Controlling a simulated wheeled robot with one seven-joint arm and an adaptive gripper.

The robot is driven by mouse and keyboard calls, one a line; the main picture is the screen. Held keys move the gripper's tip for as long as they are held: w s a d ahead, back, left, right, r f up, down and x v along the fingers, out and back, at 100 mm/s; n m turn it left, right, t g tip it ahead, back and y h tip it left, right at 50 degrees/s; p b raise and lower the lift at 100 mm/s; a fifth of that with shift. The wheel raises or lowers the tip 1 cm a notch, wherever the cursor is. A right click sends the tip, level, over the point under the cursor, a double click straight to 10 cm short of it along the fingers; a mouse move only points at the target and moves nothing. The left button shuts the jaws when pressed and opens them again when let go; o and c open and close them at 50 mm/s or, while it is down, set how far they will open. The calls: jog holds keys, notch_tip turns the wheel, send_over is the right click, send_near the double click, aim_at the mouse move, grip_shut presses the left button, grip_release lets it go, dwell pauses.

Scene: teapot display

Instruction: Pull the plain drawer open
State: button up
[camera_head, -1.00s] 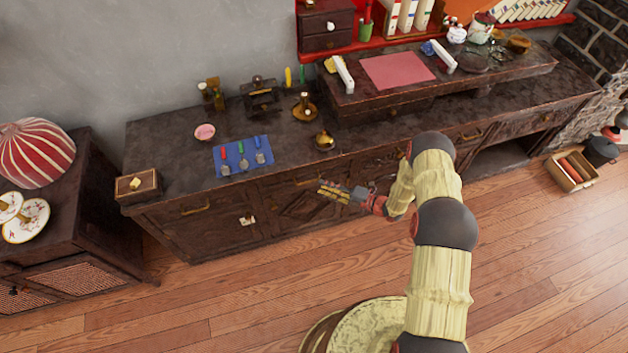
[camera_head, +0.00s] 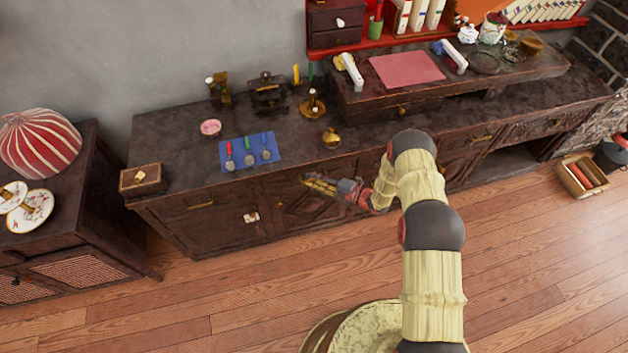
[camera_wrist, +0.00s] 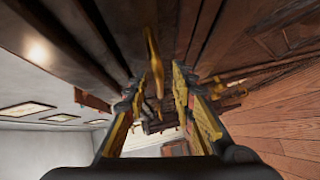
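The dark wooden cabinet (camera_head: 225,222) has a row of drawers with brass handles along its front. My gripper (camera_head: 308,180) is at the upper front of the cabinet, over a drawer left of the middle, and covers that drawer's handle in the head view. In the wrist view a brass handle (camera_wrist: 153,60) shows between the two spread fingers of my gripper (camera_wrist: 158,84). The fingers stand apart on either side of it, and I see no clear contact. Another drawer with a brass handle (camera_head: 200,205) is further left and looks shut. Which drawer is the plain one I cannot tell for certain.
On the cabinet top lie a blue mat (camera_head: 236,164) with small tools, a pink dish (camera_head: 210,128) and a brass pot (camera_head: 331,138) close above my gripper. A low side cabinet (camera_head: 110,215) stands at left. The wooden floor (camera_head: 240,300) in front is clear.

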jog(key=shift+c, duration=0.6)
grip_shut()
